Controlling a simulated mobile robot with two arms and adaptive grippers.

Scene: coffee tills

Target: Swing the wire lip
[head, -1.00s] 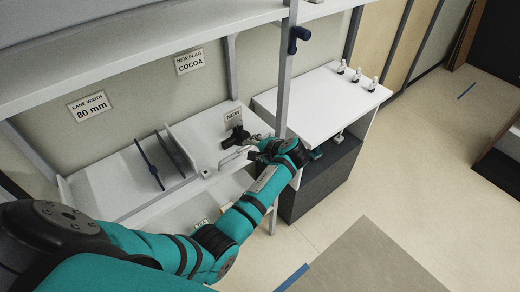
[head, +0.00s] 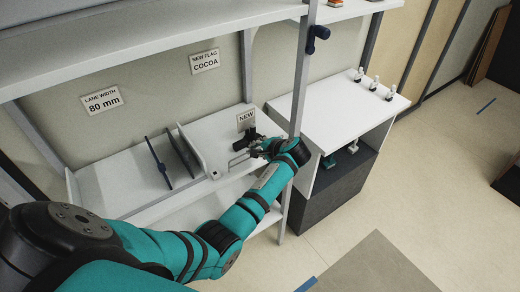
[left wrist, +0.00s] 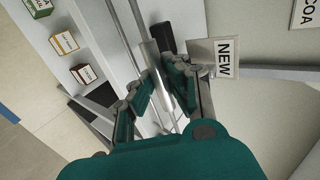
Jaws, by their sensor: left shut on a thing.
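The wire lip (head: 238,159) is a thin light wire loop at the front edge of the white shelf, below the NEW sign (head: 246,120). My left gripper (head: 258,150) is at its right end, beside a black block (head: 246,138). In the left wrist view, thin pale rods (left wrist: 123,36), which look like the lip, run down toward my left gripper (left wrist: 163,85). Its fingers are shut on the wire lip; the exact contact is partly hidden. The NEW sign also shows there (left wrist: 222,58). My right gripper is not in view.
Upright dividers (head: 170,158) stand on the shelf to the left. A grey post (head: 303,75) rises just right of my gripper. A white-topped counter (head: 335,105) with several small bottles stands to the right. Small labelled boxes (left wrist: 65,43) sit lower down.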

